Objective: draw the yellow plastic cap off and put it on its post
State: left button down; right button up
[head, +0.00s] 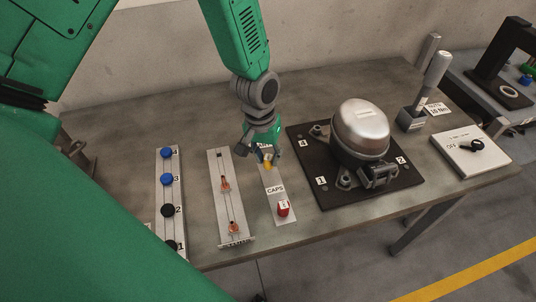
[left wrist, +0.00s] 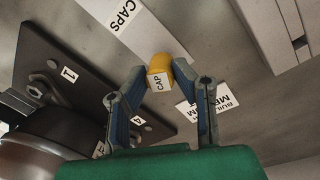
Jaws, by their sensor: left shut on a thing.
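My left gripper (head: 265,153) is shut on the yellow cap (head: 268,163), over the far part of the grey CAPS strip (head: 284,218). In the left wrist view the yellow cap (left wrist: 159,64), with its CAP label, sits between the two fingertips (left wrist: 160,80). The CAPS strip (left wrist: 150,38) shows beyond it. No post for the yellow cap can be made out, and I cannot tell whether the cap touches anything below. My right gripper is not in view.
Right of the strip, a silver compressor (head: 361,132) stands on a black plate (head: 310,190). Left are a rail with orange pieces (head: 225,185) and a strip with blue and black knobs (head: 167,178). A grey-handled tool (head: 432,80) and a switch box (head: 469,150) stand farther right.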

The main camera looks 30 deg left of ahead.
pick_arm(q)
jog(key=shift+f+b, duration=0.35)
jog(key=shift+f, duration=0.35)
jog(key=c, duration=1.2)
grip_release()
jog(key=shift+r, duration=0.1)
jog(key=r, duration=0.4)
jog(key=a+r, duration=0.1)
jog(key=r, duration=0.6)
jog(key=shift+s+a+r, duration=0.15)
jog(key=shift+s+r, duration=0.05)
jog(key=shift+r, duration=0.15)
